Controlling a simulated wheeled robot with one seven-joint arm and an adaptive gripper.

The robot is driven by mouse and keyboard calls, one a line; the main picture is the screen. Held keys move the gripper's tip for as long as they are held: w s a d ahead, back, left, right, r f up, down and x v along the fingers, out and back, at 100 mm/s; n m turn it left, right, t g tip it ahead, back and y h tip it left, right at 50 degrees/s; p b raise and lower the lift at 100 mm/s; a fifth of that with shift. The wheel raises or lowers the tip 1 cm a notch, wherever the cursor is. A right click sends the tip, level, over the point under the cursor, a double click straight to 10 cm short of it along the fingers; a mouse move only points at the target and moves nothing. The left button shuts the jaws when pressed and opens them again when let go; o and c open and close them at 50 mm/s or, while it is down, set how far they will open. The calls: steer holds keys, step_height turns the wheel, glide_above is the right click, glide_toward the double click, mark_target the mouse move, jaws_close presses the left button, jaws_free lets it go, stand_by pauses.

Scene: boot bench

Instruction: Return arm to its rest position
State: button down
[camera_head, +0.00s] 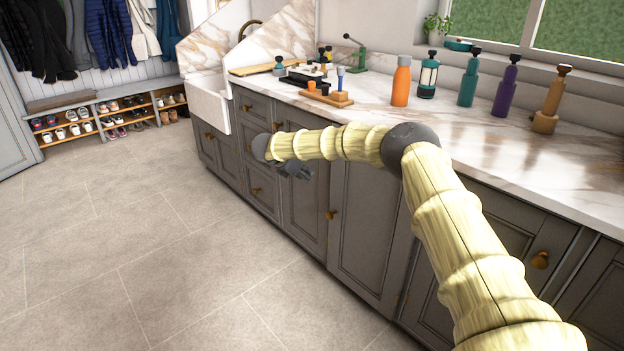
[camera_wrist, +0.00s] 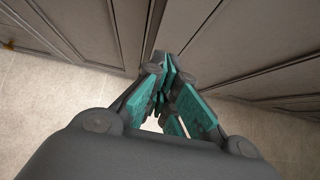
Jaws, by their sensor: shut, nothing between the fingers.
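My gripper (camera_head: 293,170) hangs in front of the grey cabinet doors, below the counter edge, in the head view. My arm reaches to it from the lower right, bent at a dark joint. In the wrist view my gripper (camera_wrist: 165,78) points toward the cabinet front and the floor. Its teal-padded fingers come together at the tips with nothing between them. The gripper looks small and dark in the head view, and its fingertips are hard to make out there.
The marble counter (camera_head: 470,150) holds an orange bottle (camera_head: 401,82), a purple bottle (camera_head: 507,88), a wooden block (camera_head: 328,96) and several tools. Grey cabinets (camera_head: 365,230) with brass knobs stand close to my arm. The tiled floor (camera_head: 150,250) on the left is clear. A shoe rack (camera_head: 85,122) stands at the back.

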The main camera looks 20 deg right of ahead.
steer(key=s+a+f+n+t+y, duration=0.1)
steer(key=s+a+f+n+t, duration=0.25)
steer(key=a+f+n, duration=0.4)
steer(key=s+a+f+n+t, duration=0.2)
steer(key=s+a+f+n, duration=0.3)
steer(key=a+f+n, duration=0.3)
steer(key=s+a+f+n+y, duration=0.3)
steer(key=s+f+n, duration=0.4)
steer(key=s+n, duration=0.3)
steer(key=s+a+f+n+y, duration=0.3)
steer(key=s+f+n, duration=0.5)
steer(key=s, duration=0.5)
steer(key=s+d+f+n+g+y, duration=0.15)
steer(key=s+n, duration=0.25)
steer(key=s, duration=0.5)
steer(key=s+d+f+n+g, duration=0.15)
steer(key=s+n, duration=0.25)
steer(key=s, duration=0.5)
steer(key=s+d+r+n+g, duration=0.2)
steer(key=s+d+n+g, duration=0.15)
steer(key=s, duration=0.75)
steer(key=s+d+r+n+g, duration=0.2)
steer(key=s+n, duration=0.3)
steer(key=s, duration=0.6)
step_height(320, 180, up, 14)
steer(key=p, duration=1.4)
steer(key=shift+w+d+f+p, duration=0.15)
steer(key=shift+f+p, duration=0.1)
steer(key=shift+p, duration=0.05)
